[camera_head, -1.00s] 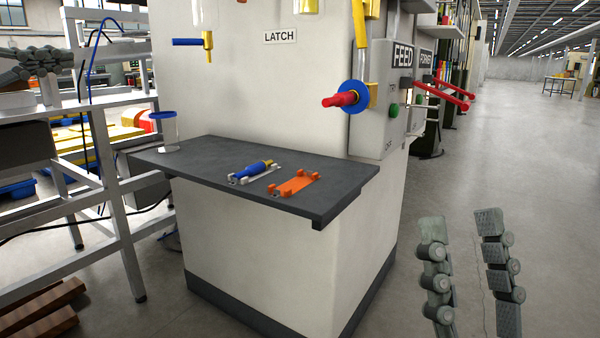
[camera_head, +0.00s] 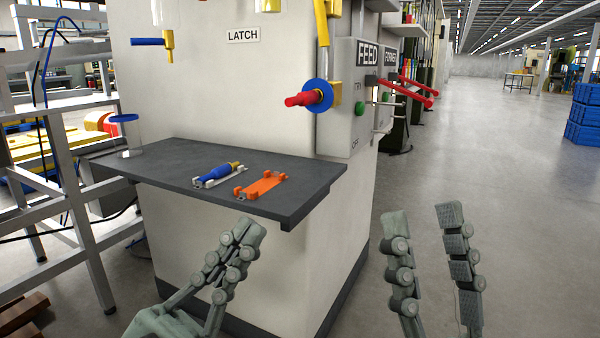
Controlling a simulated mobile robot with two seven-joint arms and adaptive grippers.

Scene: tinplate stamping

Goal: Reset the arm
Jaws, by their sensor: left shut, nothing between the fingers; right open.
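My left gripper (camera_head: 249,232) shows at the bottom centre, in front of the machine's dark shelf (camera_head: 165,158). Its fingers are closed together with nothing between them. My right gripper (camera_head: 422,215) is at the lower right, its two fingers pointing up and wide apart. It is empty and over open floor, to the right of the machine. Neither gripper appears to hold or touch anything.
The machine (camera_head: 240,80) has a red-tipped blue knob (camera_head: 318,96) and red levers (camera_head: 405,91). Blue crates (camera_head: 583,113) stand far right.

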